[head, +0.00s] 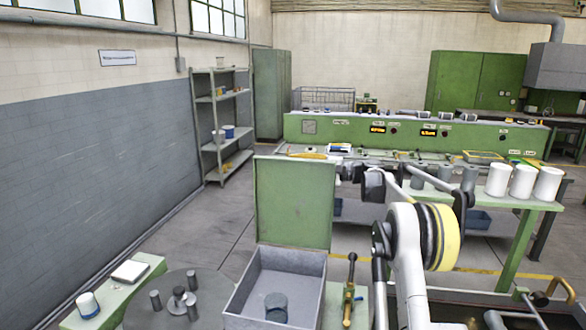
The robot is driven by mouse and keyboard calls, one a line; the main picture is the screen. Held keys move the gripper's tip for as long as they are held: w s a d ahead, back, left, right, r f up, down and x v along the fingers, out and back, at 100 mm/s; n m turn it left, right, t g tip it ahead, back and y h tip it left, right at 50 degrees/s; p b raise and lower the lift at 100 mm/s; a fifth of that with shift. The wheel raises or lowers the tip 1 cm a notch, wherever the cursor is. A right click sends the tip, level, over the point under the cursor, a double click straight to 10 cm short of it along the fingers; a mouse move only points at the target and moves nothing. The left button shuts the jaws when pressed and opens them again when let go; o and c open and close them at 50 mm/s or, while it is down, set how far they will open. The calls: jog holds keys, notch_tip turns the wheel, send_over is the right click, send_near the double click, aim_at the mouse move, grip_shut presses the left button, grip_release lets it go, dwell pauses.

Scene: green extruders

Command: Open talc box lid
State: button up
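The talc box appears to be the grey open-topped box (247,306) at the lower middle of the head view. Its green lid (294,203) stands raised and nearly upright at the box's back edge, so the inside shows. A grey cylinder (276,304) is inside the box. My white arm with a yellow and black band rises to the right of the box. My gripper (350,171) seems to be the dark end just right of the lid's upper right edge. It is small and partly hidden, and I cannot tell whether its fingers are open or touch the lid.
A round grey table (150,312) with several metal cylinders is left of the box, near a green bench (118,297). A brass-coloured tool (349,292) is right of the box. A green bench (520,200) with white containers stands at right. Floor is clear left of the lid.

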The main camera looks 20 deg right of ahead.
aim_at(332, 170)
jog(key=v, duration=1.2)
jog(key=shift+s+d, duration=0.1)
jog(key=shift+d, duration=0.05)
jog(key=p+v, duration=0.1)
jog(key=v, duration=1.1)
dwell(0.4)
dwell(0.6)
